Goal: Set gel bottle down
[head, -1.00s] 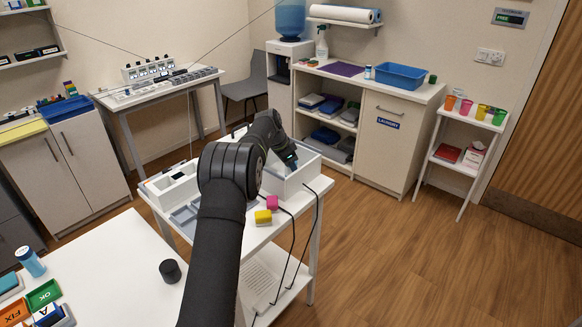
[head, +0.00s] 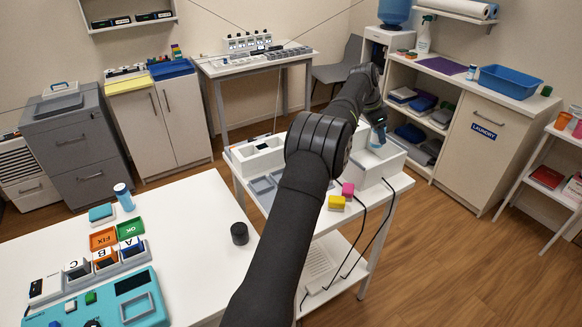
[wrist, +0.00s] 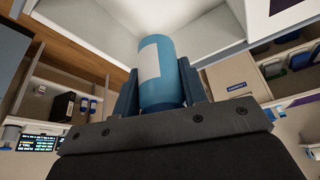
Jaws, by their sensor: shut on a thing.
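My gripper (wrist: 158,88) is shut on a blue bottle with a white label (wrist: 160,72), upright between the two fingers in the wrist view. In the head view my gripper (head: 378,122) is at the far side of the white cart, over an open white bin (head: 396,163). Only a small teal-blue part of the held bottle (head: 377,138) shows there, and my arm hides some of it. I cannot tell whether the bottle touches the bin floor. Another blue bottle with a pale cap (head: 124,198) stands on the near white table.
A smaller white box (head: 258,153) is at the cart's left. A black cylinder (head: 239,233) stands on the near table (head: 190,215).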

